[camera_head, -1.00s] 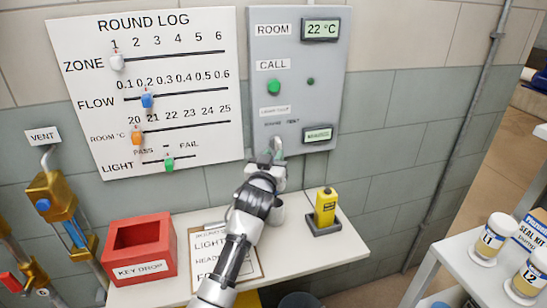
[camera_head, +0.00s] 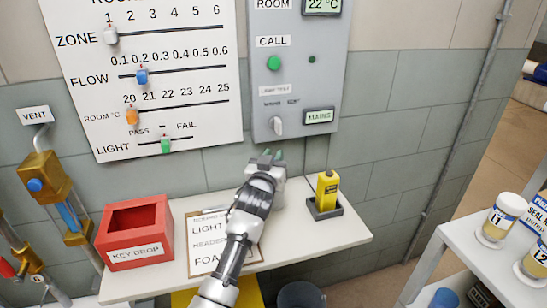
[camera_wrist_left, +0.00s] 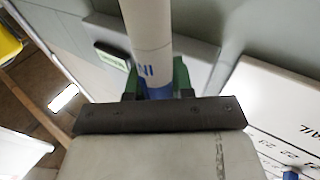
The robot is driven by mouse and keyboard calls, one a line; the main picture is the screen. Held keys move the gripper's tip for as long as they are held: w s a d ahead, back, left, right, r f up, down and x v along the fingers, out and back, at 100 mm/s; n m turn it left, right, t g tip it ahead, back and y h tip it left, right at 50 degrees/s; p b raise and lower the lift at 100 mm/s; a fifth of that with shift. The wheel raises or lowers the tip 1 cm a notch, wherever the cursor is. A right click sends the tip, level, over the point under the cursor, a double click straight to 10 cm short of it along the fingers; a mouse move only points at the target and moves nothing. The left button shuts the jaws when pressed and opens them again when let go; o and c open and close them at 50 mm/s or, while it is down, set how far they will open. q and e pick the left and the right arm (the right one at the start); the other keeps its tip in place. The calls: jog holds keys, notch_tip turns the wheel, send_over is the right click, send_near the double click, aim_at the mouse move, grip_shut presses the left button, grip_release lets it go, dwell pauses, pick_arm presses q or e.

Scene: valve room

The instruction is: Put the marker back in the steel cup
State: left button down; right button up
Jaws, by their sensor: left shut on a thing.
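My left gripper (camera_head: 268,157) is above the back of the white shelf, in front of the wall and below the grey panel. It is shut on the marker. In the left wrist view the marker (camera_wrist_left: 149,35) is a white cylinder with a blue band and dark letters, held between the green fingers (camera_wrist_left: 155,82). In the head view the gripper hides most of the marker. A grey shape that looks like the steel cup (camera_head: 279,193) shows just behind my wrist, mostly hidden. I cannot tell whether the marker touches it. My right gripper is not in view.
A red key drop box (camera_head: 137,250) and a clipboard (camera_head: 200,262) are on the shelf (camera_head: 330,245) to the left. A yellow device (camera_head: 326,190) stands in a dark base to the right. The panel's knob (camera_head: 278,126) is above the gripper. Jars (camera_head: 502,220) stand on a side rack.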

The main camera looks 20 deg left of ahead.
pick_arm(q)
jog(key=c, duration=0.9)
grip_release()
jog(key=s+f, duration=0.1)
jog(key=s, duration=0.9)
jog(key=shift+s+d, duration=0.25)
jog(key=shift+s, duration=0.15)
jog(key=shift+f, duration=0.1)
